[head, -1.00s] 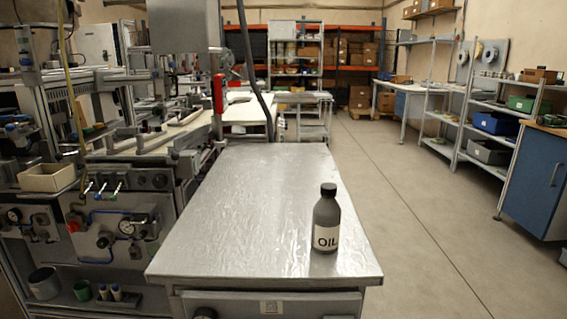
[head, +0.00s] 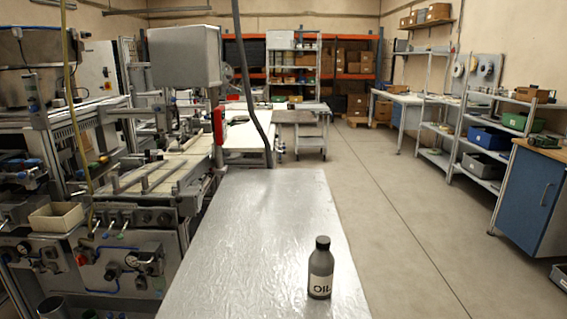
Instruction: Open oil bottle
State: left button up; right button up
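The oil bottle (head: 320,268) stands upright near the right edge of the metal table (head: 240,235) in the head view. It is dark grey with a white label reading OIL. Its black cap (head: 322,243) is on top. Neither of my grippers is in view.
A machine with a red handle (head: 218,124) and a beige bin (head: 57,216) stands along the left side. Shelves with bins (head: 487,137) and a blue cabinet (head: 535,200) line the right. The floor (head: 400,230) between the table and the shelves is clear. The rest of the tabletop is bare.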

aim_at(321, 263)
jog(key=j+z, duration=0.25)
jog(key=j, duration=0.65)
jog(key=j+z, duration=0.25)
jog(key=j, duration=0.65)
jog(key=k+l, duration=0.05)
